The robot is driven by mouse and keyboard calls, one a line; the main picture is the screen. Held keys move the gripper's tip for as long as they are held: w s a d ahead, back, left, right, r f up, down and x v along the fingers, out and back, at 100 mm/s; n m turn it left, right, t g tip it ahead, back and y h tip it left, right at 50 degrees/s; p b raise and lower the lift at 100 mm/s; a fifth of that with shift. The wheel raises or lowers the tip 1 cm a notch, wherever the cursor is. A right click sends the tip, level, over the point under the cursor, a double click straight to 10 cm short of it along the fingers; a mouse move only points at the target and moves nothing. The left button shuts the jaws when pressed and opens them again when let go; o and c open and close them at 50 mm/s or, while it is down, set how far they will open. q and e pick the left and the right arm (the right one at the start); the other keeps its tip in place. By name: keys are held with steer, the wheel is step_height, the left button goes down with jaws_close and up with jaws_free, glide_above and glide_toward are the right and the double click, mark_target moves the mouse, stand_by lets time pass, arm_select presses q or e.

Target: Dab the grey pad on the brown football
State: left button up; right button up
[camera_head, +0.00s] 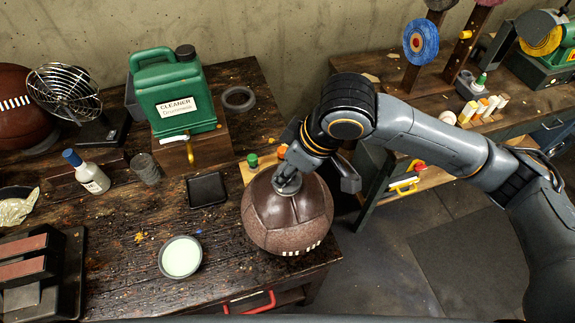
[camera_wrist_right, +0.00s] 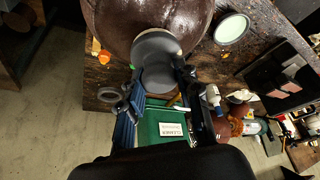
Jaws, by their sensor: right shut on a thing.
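The brown football (camera_head: 285,224), a panelled leather ball with white lacing low on its side, sits at the right end of the dark wooden bench. It fills the top of the right wrist view (camera_wrist_right: 125,22). My right gripper (camera_head: 290,172) is over the top of the ball, shut on the round grey pad (camera_head: 287,187). In the right wrist view the pad (camera_wrist_right: 156,43) sits between the gripper's fingers (camera_wrist_right: 158,82) and overlaps the ball. The pad appears to be against the ball's top; any small gap is hidden. My left gripper is not in view.
A bowl of pale cream (camera_head: 181,257) and a black tray (camera_head: 207,190) stand left of the ball. A green cleaner can (camera_head: 172,95) stands on a wooden block behind. Another brown ball (camera_head: 22,108) and a white bottle (camera_head: 90,175) are further left.

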steer(key=shift+p, duration=0.8)
stand_by(1.8)
steer(key=shift+p, duration=0.35)
stand_by(1.2)
step_height(320, 180, up, 3)
steer(key=p, duration=0.2)
steer(key=shift+f+p, duration=0.2)
steer(key=shift+p, duration=0.15)
steer(key=shift+r, duration=2.2)
